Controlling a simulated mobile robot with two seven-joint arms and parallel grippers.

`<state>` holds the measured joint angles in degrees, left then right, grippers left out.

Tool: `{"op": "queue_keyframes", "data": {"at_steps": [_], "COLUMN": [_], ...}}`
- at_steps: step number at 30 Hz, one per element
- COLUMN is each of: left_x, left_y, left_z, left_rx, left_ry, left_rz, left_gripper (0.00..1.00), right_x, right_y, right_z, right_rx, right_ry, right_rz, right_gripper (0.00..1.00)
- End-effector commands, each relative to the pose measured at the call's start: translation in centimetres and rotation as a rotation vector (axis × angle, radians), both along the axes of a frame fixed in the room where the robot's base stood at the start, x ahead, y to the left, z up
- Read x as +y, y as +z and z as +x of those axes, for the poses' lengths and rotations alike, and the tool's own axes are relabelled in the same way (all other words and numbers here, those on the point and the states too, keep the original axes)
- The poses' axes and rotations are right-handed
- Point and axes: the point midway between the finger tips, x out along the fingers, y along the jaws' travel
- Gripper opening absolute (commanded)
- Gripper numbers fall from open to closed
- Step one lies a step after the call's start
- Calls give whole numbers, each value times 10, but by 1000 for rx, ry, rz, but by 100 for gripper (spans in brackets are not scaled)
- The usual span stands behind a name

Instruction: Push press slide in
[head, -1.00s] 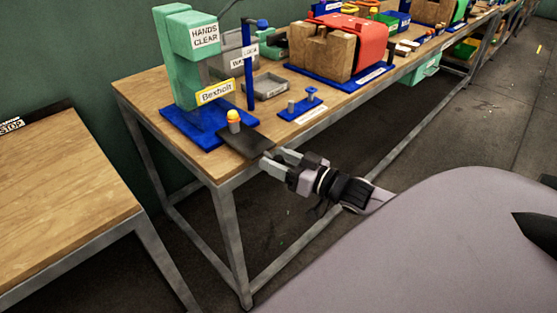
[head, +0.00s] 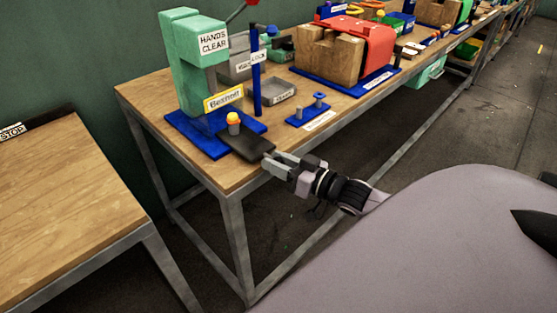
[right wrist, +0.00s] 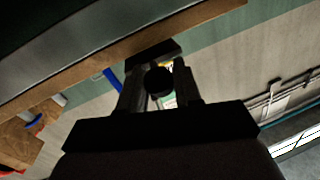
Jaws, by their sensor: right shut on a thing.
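The press (head: 190,62) is a green C-shaped frame on a blue base (head: 184,135) at the table's left end. Its slide (head: 250,146) is a dark flat plate that sticks out from the base toward the table's front edge. A small grey piece with an orange top (head: 233,120) stands on the slide. My right gripper (head: 270,160) is at the slide's outer end, shut on its dark round knob, which shows between the fingers in the right wrist view (right wrist: 158,80). The slide's inner end is hidden. My left gripper is not in view.
A blue post (head: 256,75), a grey tray (head: 276,91) and a small blue block with pegs (head: 308,110) stand right of the press. A red-and-wood machine (head: 350,50) is farther right. Another wooden table (head: 70,190) is at the left, with a gap between.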

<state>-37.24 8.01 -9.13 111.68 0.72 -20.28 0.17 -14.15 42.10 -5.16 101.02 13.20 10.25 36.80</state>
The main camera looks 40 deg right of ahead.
Motion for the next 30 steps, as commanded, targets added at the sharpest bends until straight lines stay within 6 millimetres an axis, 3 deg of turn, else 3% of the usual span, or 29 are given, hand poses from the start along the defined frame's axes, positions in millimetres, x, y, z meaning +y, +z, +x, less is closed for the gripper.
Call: {"op": "queue_keyframes", "data": {"at_steps": [9, 10, 12, 23, 30], "left_x": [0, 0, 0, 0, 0], "left_y": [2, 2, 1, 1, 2], "left_z": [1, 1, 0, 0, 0], "left_rx": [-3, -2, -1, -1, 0], "left_ry": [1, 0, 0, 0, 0], "left_rz": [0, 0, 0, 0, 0], "left_gripper": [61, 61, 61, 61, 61], "right_x": [0, 0, 0, -1, -7], "right_y": [0, 0, 0, -1, -1], "right_z": [0, 0, 0, -2, -24], "right_rx": [1, 1, 1, 2, 4], "right_ry": [0, 0, 0, -1, 0], "right_rz": [0, 0, 0, -1, 0], "right_gripper": [0, 37, 56, 56, 56]}}
